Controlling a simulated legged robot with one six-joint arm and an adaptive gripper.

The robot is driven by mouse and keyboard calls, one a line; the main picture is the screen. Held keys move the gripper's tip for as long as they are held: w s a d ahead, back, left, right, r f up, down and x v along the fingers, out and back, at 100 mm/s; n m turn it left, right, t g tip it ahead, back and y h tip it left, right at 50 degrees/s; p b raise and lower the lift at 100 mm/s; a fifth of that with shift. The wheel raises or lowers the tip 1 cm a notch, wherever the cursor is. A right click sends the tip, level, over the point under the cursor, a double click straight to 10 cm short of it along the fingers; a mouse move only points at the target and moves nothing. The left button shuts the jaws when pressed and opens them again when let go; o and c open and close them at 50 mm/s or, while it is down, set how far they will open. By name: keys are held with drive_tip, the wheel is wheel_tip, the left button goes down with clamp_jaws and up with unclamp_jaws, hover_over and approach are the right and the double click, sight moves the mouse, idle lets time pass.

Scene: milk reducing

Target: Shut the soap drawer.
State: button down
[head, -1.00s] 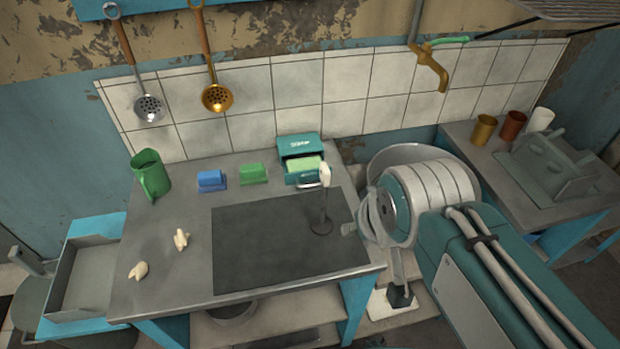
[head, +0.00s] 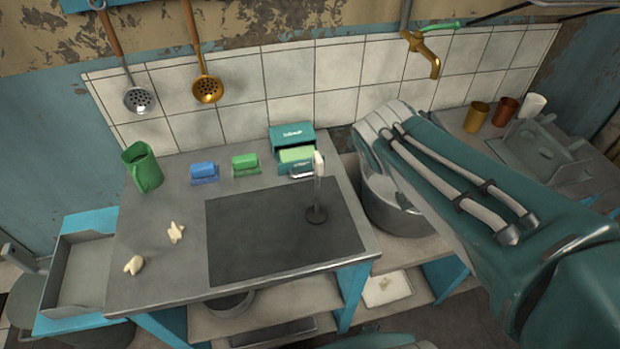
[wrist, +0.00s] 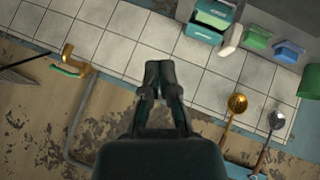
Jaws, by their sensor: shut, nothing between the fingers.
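The teal soap box (head: 291,134) stands on the table against the tiled wall. Its soap drawer (head: 303,170) is pulled out toward the front, with a light green soap block (head: 297,154) in it. The box and drawer (wrist: 202,33) also show, turned over, at the top of the wrist view. My gripper (wrist: 158,66) is shut and empty in the wrist view, apart from the drawer, with white tiles behind its fingertips.
A thin post with a white top (head: 318,165) stands just in front of the drawer's right side. Blue (head: 204,172) and green (head: 246,164) blocks and a green mug (head: 143,166) stand to the left. A metal pot (head: 392,205) is right of the table.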

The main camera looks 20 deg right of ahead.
drive_tip(key=w+d+f+n+t+y, duration=0.1)
drive_tip(key=w+f+n, duration=0.25)
drive_tip(key=w, duration=0.35)
drive_tip(key=w+d+f+n+t+y, duration=0.1)
drive_tip(key=w+f+n, duration=0.25)
drive_tip(key=w, duration=0.35)
drive_tip(key=n+g+y, duration=0.4)
drive_tip(key=n+y, duration=0.2)
drive_tip(key=n, duration=0.1)
approach(305, 181)
drive_tip(key=d+v, duration=0.1)
drive_tip(key=v, duration=0.2)
drive_tip(key=shift+s+a+f+y, duration=0.1)
drive_tip(key=shift+a+f+y, duration=0.15)
drive_tip(key=shift+f+y, duration=0.2)
drive_tip(key=x, duration=0.9)
drive_tip(key=shift+w+f, duration=0.15)
drive_tip(key=shift+w, duration=0.1)
drive_tip(key=shift+w, duration=0.1)
